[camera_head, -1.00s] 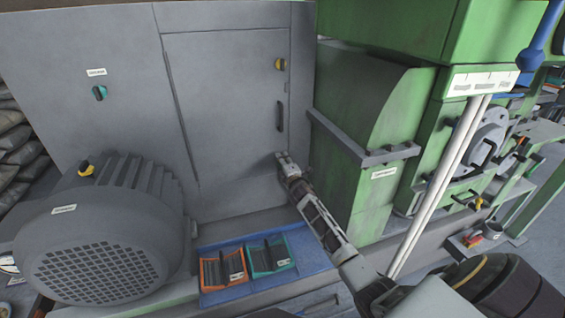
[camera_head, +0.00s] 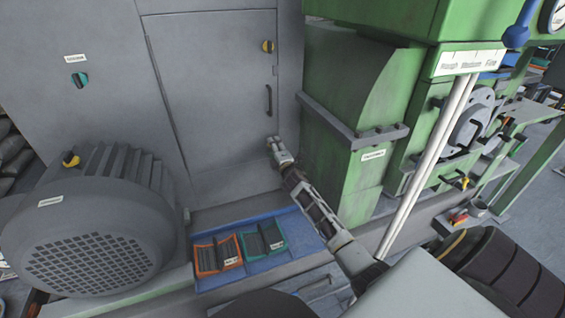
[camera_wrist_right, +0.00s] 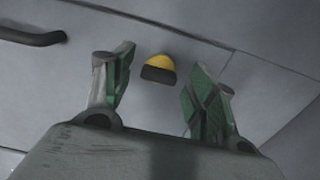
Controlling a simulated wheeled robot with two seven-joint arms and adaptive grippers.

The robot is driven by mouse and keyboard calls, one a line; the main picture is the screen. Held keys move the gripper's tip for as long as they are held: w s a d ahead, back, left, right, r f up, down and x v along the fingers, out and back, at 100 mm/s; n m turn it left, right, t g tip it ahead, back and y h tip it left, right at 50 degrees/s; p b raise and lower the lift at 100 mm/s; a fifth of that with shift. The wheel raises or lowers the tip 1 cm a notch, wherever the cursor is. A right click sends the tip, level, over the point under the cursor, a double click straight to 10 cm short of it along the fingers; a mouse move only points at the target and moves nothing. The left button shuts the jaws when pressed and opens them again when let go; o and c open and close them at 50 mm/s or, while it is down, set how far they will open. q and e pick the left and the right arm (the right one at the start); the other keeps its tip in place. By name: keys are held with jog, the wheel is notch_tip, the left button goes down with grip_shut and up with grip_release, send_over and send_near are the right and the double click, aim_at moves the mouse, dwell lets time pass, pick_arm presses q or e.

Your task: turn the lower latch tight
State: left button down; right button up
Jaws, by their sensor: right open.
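The lower latch (camera_wrist_right: 159,69) is a small knob, yellow on one half and black on the other, on the grey cabinet door. It shows in the right wrist view between and just beyond my open fingers, with no finger touching it that I can see. My right gripper (camera_wrist_right: 160,80) has green-padded fingers spread apart on either side of the latch. In the head view the right gripper (camera_head: 275,146) is at the lower right of the cabinet door (camera_head: 220,100) and hides the lower latch. My left gripper is not in view.
An upper yellow-black latch (camera_head: 268,46) and a dark door handle (camera_head: 268,101) sit above on the door. A green machine (camera_head: 350,110) stands close on the right. A grey motor (camera_head: 95,230) and a blue tray (camera_head: 295,222) with two bins are in front.

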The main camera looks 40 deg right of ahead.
jog(key=v, duration=1)
jog(key=shift+s, duration=0.15)
dwell(0.7)
dwell(0.3)
